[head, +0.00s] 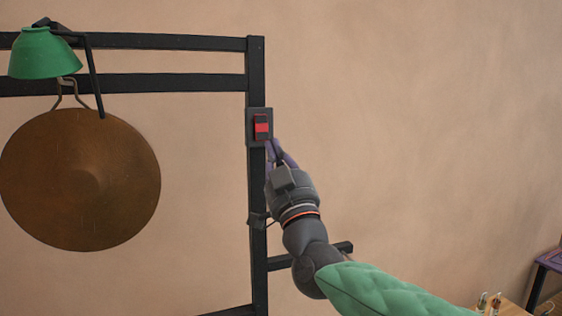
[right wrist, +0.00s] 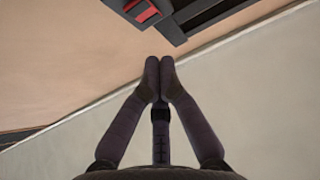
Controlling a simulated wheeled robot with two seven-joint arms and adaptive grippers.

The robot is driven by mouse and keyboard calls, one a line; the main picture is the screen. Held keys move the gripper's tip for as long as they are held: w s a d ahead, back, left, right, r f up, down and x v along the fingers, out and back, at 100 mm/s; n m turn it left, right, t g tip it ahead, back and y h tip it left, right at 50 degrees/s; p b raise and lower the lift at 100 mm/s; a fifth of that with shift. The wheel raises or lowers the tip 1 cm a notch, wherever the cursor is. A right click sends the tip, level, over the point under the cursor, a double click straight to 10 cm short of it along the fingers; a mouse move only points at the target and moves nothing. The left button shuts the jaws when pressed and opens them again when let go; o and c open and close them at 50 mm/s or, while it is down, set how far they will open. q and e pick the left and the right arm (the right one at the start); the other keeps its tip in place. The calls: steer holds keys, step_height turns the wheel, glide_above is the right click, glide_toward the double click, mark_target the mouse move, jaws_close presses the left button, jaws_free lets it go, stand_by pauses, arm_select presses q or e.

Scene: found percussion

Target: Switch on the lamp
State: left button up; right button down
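A green lamp (head: 45,54) hangs at the upper left of the head view on a black bent arm. Its shade shows no clear glow. A switch with a red rocker (head: 262,127) sits on a dark plate on the black frame's right post. The red rocker also shows at the top of the right wrist view (right wrist: 146,11). My right gripper (head: 272,150) is just below the switch, and its fingers seem apart from it. In the right wrist view its fingertips (right wrist: 159,78) meet with nothing between them. My left gripper is out of view.
A bronze gong (head: 82,180) hangs from the black frame (head: 150,42), left of the post. A wooden surface with small items (head: 488,303) and a dark table (head: 549,262) stand at the lower right. The wall area right of the post is clear.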

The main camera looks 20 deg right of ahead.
mark_target(260, 127)
steer(key=w, duration=0.2)
steer(key=w+p, duration=0.1)
steer(key=w, duration=0.1)
steer(key=w+r, duration=0.1)
steer(key=w, duration=0.1)
steer(key=shift+w+p, duration=0.15)
steer(key=shift+p, duration=0.2)
steer(key=shift+a, duration=0.1)
